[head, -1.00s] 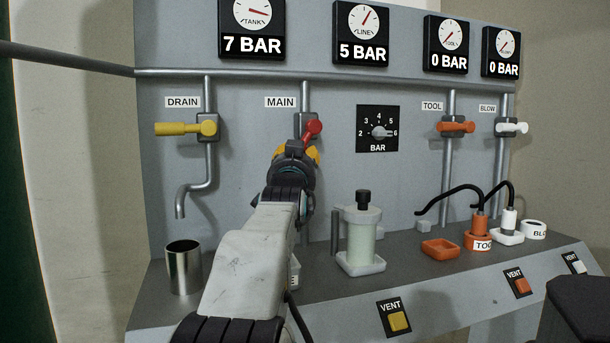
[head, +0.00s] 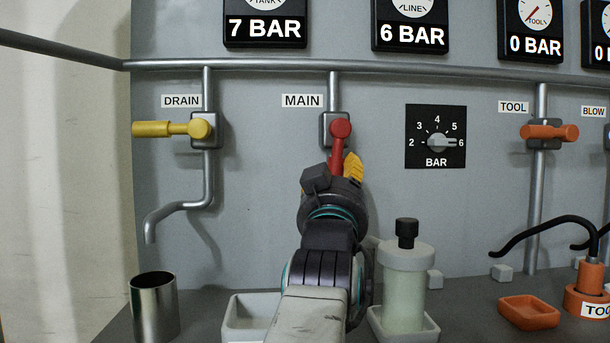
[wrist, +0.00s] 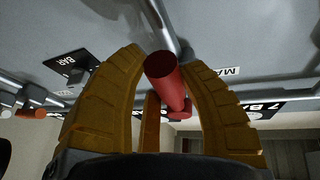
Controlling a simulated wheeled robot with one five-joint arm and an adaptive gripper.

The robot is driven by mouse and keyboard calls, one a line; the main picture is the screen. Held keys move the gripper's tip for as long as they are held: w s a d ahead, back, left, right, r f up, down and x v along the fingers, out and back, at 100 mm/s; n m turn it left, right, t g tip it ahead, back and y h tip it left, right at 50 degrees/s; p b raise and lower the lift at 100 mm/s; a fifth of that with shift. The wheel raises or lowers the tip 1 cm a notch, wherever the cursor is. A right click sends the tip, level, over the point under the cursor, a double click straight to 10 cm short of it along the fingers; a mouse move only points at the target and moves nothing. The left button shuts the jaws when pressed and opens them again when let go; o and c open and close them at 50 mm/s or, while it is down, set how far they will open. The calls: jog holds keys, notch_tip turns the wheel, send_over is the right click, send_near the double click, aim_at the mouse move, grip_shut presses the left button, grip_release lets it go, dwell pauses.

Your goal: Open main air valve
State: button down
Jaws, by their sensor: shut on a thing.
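The main valve (head: 333,127) sits on the vertical pipe beside the MAIN label (head: 303,101). Its red handle (head: 338,148) points down, roughly in line with the pipe. My gripper (head: 343,170) has yellow fingers and is shut on the lower part of this handle, which it partly hides. In the wrist view the red handle (wrist: 165,78) lies between the two fingers, its round end toward the camera. The LINE gauge (head: 410,30) reads 6 BAR and the TANK gauge (head: 265,28) reads 7 BAR.
Left is the yellow drain handle (head: 165,129), lying sideways, above a metal cup (head: 154,306). Right are the pressure dial (head: 435,137), near 6, and the orange tool handle (head: 550,132), sideways. A capped bottle (head: 404,285) stands close beside my arm.

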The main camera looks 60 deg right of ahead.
jog(key=shift+r, duration=0.1)
dwell(0.3)
jog(key=c, duration=0.7)
grip_release()
jog(key=shift+w, duration=0.1)
jog(key=shift+r, duration=4.95)
